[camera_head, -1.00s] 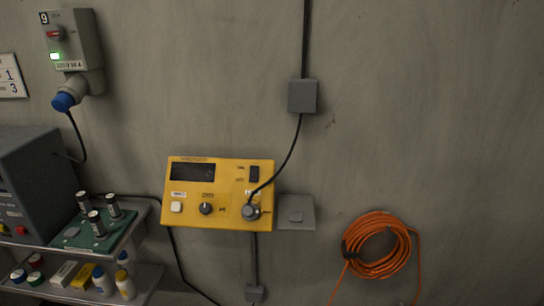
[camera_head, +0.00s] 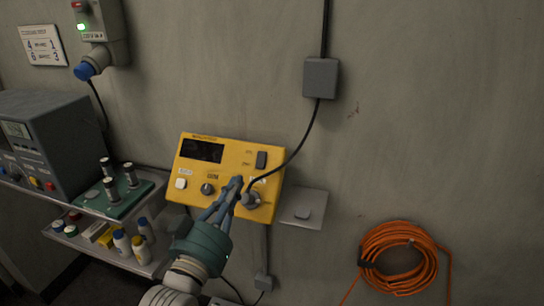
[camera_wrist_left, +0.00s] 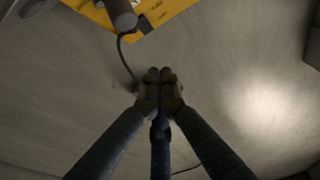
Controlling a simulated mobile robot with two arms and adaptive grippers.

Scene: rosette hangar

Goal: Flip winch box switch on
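The yellow winch box (camera_head: 231,152) is mounted on the grey wall, with a dark blank display. Its black rocker switch (camera_head: 261,160) is at the upper right, beside two small labels; I cannot tell which way it is tipped. My left gripper (camera_head: 237,183) is in front of the box's lower part, below and left of the switch, and hides some of the panel. In the left wrist view its fingertips (camera_wrist_left: 159,76) are together with nothing between them, and the box's yellow edge (camera_wrist_left: 160,12) shows at the top. My right gripper is not in view.
An orange coil (camera_head: 398,258) hangs right. A loaded shelf (camera_head: 150,268) stands left.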

